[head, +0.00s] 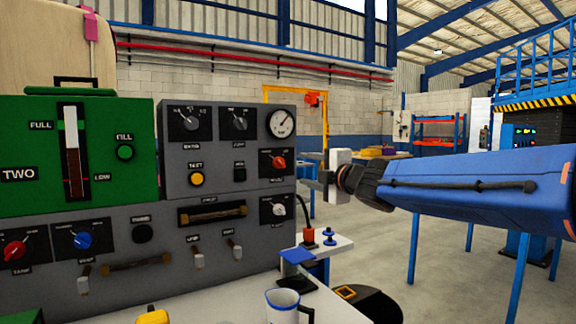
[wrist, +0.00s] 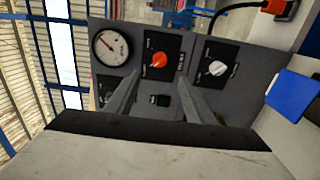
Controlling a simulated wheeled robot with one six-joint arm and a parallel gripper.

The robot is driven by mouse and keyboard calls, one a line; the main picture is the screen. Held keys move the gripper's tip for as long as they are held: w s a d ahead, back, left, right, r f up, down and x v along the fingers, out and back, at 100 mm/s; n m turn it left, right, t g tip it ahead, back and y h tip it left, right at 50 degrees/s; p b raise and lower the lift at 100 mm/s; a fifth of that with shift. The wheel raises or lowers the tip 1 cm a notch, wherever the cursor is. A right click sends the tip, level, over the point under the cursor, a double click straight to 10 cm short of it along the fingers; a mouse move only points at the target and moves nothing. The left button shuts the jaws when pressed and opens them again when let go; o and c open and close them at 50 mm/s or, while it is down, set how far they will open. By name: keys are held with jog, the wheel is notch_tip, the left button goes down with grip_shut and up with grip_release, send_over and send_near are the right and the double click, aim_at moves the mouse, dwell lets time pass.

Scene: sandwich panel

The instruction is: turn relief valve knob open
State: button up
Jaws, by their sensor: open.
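A red-orange knob (head: 279,162) sits on a black plate on the right side of the grey panel (head: 262,190). A white knob (head: 279,210) sits on a separate plate below it. The labels are too small to read, so I cannot tell for certain which is the relief valve. My gripper (head: 326,178) is right of the panel's edge in the head view. In the wrist view my gripper (wrist: 159,77) is open and empty. Its fingers point toward the red-orange knob (wrist: 158,60), apart from it; the white knob (wrist: 217,68) is right of the fingers.
A round gauge (head: 281,123) is above the red-orange knob. A drawer-like handle (head: 212,212) and several switches sit left and below. A mug (head: 283,305) and a blue block (head: 298,255) are on the white bench. Open floor lies right of the bench.

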aim_at(282, 164)
jog(key=x, duration=1.4)
jog(key=shift+a, duration=0.1)
jog(key=c, duration=1.1)
